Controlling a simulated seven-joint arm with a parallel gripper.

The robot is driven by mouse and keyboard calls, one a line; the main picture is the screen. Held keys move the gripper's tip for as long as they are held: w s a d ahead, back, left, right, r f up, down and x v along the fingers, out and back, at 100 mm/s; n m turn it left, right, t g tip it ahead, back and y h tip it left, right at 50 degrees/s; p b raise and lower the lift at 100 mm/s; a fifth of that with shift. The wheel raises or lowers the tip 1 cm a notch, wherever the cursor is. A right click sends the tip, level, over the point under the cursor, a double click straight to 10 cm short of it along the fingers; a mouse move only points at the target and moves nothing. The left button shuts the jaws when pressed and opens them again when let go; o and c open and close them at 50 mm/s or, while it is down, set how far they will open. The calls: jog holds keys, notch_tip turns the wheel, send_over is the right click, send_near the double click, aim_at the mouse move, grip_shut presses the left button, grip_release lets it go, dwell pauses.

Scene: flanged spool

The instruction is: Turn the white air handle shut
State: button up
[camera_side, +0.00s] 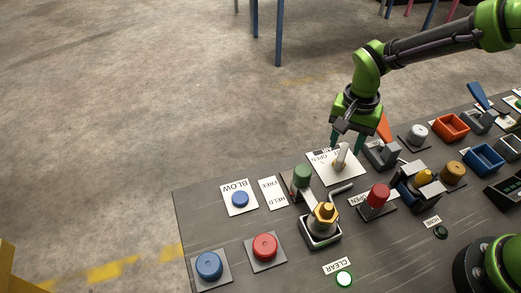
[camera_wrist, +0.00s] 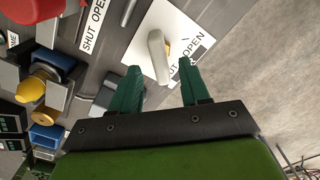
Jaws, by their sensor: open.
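The white air handle (camera_side: 342,157) stands on a white label plate (camera_side: 328,174) on the dark panel. In the wrist view the handle (camera_wrist: 157,52) is a pale, rounded lever over a plate marked OPEN, with a second word partly hidden. My gripper (camera_side: 347,146) is over the handle, pointing down at it. Its green fingers are open and apart, with one on each side of the handle's near end in the wrist view (camera_wrist: 160,72). I cannot tell whether either finger touches it.
A green knob (camera_side: 302,174) is left of the handle, and a red knob (camera_side: 378,194) is to its right. An orange lever (camera_side: 384,127) rises close behind my gripper. A brass-topped fitting (camera_side: 324,218) stands in front. Bare floor lies beyond the panel.

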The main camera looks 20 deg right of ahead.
aim_at(345, 154)
notch_tip(345, 154, up, 13)
dwell(0.3)
jog(key=shift+r, duration=0.1)
jog(key=s+d+r+n+t+y, duration=0.1)
jog(key=s+d+r+n+t, duration=0.1)
jog(key=s+d, duration=0.4)
jog(key=s+d+r+n+t+y, duration=0.1)
jog(key=s+d+r+n+t, duration=0.1)
jog(key=s+d+t, duration=0.3)
jog(key=s+n, duration=0.1)
jog(key=s, duration=0.2)
jog(key=shift+d+r, duration=0.3)
jog(key=shift+d, duration=0.1)
